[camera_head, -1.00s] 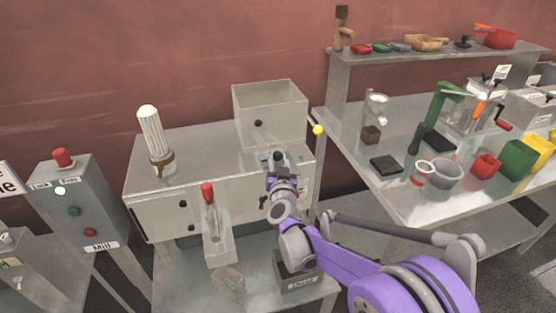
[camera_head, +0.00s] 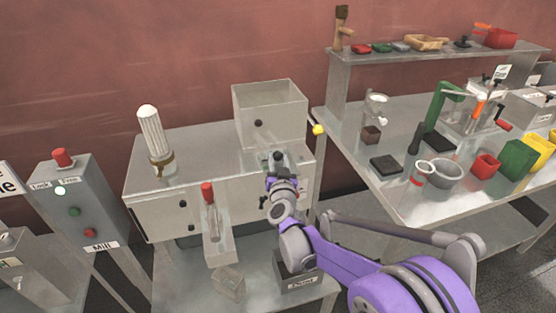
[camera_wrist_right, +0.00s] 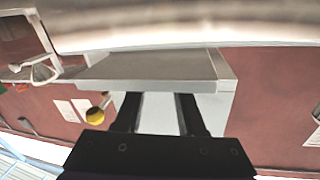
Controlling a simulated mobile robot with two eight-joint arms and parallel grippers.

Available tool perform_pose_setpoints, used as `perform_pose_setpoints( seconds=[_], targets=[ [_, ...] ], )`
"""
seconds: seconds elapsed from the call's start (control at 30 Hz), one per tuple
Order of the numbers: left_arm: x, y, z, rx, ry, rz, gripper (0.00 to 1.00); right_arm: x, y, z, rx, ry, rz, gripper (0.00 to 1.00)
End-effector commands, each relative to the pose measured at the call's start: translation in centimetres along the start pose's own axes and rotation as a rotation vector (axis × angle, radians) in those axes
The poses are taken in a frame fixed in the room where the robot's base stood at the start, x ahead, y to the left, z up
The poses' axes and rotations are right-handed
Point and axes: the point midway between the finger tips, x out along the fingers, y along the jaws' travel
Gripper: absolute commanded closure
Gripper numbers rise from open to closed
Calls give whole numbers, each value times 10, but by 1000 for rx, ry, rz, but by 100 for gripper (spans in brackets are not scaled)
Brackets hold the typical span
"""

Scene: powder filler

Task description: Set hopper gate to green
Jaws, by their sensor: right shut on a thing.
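The grey hopper (camera_head: 270,112) stands at the back of the filler cabinet, with a small dark knob on its front face. My right gripper (camera_head: 277,160) is at the front foot of the hopper, shut on what looks like the hopper gate handle, which the fingers mostly hide. In the right wrist view the two dark fingers (camera_wrist_right: 160,115) stand a little apart against a pale surface. I cannot make out a green mark for the gate. My left gripper is out of view.
A yellow ball (camera_head: 319,129) sits right of the hopper and also shows in the wrist view (camera_wrist_right: 95,115). A white ribbed cylinder (camera_head: 152,133) and a red-topped handle (camera_head: 207,192) are left of my arm. A crowded bench stands at right.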

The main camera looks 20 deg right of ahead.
Motion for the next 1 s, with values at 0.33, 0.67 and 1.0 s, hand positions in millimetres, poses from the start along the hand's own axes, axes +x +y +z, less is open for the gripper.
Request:
perform_pose_setpoints(
  seconds=[0.33,0.67,1.0],
  targets=[
    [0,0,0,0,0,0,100,0,0,0,0,0,0,100],
    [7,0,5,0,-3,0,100,-21,4,1,0,-1,-1,100],
    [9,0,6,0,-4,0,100,-31,6,-1,0,-1,-1,100]
  ],
)
